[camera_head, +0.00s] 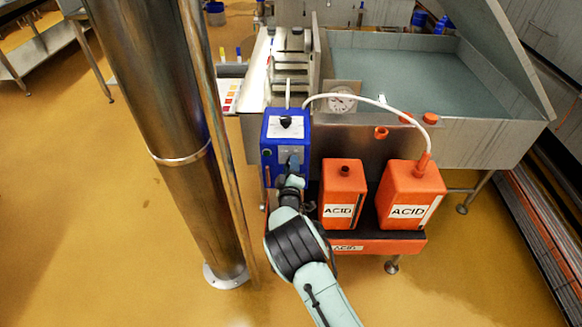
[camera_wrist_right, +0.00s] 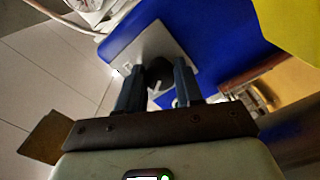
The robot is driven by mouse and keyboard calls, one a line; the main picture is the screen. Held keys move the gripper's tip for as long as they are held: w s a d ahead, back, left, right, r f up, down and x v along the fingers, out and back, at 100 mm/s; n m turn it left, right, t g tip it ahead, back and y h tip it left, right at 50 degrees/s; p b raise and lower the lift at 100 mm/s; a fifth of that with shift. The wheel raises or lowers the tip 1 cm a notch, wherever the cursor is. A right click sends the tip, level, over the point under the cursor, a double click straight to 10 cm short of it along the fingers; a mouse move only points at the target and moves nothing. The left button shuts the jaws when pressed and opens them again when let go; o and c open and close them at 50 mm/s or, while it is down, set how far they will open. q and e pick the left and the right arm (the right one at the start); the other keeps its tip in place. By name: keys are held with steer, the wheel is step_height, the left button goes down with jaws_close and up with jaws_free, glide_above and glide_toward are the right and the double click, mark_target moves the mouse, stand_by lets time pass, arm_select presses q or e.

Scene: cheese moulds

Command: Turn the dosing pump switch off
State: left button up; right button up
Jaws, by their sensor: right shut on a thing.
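The blue dosing pump (camera_head: 268,130) stands left of the acid canisters in the head view, and its blue face (camera_wrist_right: 215,30) fills the upper middle of the wrist view. A black rotary switch (camera_wrist_right: 158,74) with a pale pointer mark sits on a light grey plate (camera_wrist_right: 150,45). My right gripper (camera_head: 292,168) reaches the pump's front. In the wrist view its two dark fingers (camera_wrist_right: 158,82) are on either side of the switch, shut on it. In the head view the gripper hides the switch. My left gripper is not in view.
Two orange acid canisters, a smaller one (camera_head: 343,188) and a larger one (camera_head: 410,190), stand right of my right arm on a tray (camera_head: 375,246). A white hose (camera_head: 370,97) arches to the larger canister. A steel column (camera_head: 160,130) rises at left. A vat (camera_head: 400,70) stands behind.

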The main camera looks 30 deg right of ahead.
steer(key=o, duration=1)
steer(key=v, duration=1.3)
steer(key=shift+s+p, duration=0.25)
steer(key=shift+p, duration=0.15)
